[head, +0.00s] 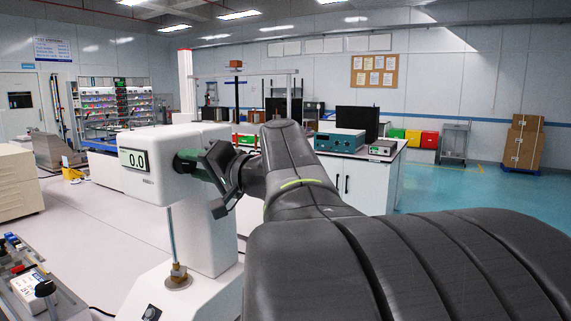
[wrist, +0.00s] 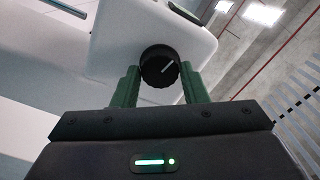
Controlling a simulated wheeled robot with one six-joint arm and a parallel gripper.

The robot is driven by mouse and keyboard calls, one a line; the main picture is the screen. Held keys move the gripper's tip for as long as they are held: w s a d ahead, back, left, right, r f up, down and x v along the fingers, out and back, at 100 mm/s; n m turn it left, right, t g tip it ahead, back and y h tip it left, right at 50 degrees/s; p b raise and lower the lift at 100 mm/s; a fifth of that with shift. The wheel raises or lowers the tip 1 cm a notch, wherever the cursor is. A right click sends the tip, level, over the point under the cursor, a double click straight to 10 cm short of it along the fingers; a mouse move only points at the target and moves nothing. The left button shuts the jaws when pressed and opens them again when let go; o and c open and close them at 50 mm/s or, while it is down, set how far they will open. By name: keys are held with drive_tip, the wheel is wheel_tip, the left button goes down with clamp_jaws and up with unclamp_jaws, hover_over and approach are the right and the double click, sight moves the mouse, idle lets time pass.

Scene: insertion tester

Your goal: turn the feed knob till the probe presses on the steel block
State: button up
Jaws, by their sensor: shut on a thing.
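The white tester head (head: 205,137) carries a display (head: 135,160) reading 0.0. In the head view the fingers largely hide the knob. The thin vertical probe rod (head: 171,235) runs down from the head to a brass-coloured piece (head: 178,273) above the white base. I cannot clearly make out the steel block or any contact with it.
My dark arm fills the lower right of the head view. A bench with parts (head: 40,285) stands at the lower left. A white cabinet with a blue instrument (head: 340,142) stands behind my arm. Open floor (head: 470,190) lies to the right.

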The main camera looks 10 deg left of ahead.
drive_tip(key=shift+m, duration=0.5)
drive_tip(key=o, duration=1)
drive_tip(key=shift+c, duration=0.2)
drive_tip(key=shift+d, duration=0.1)
drive_tip(key=b+v, duration=0.2)
drive_tip(key=v, duration=1.1)
drive_tip(key=shift+d, duration=0.3)
drive_tip(key=shift+s, duration=0.1)
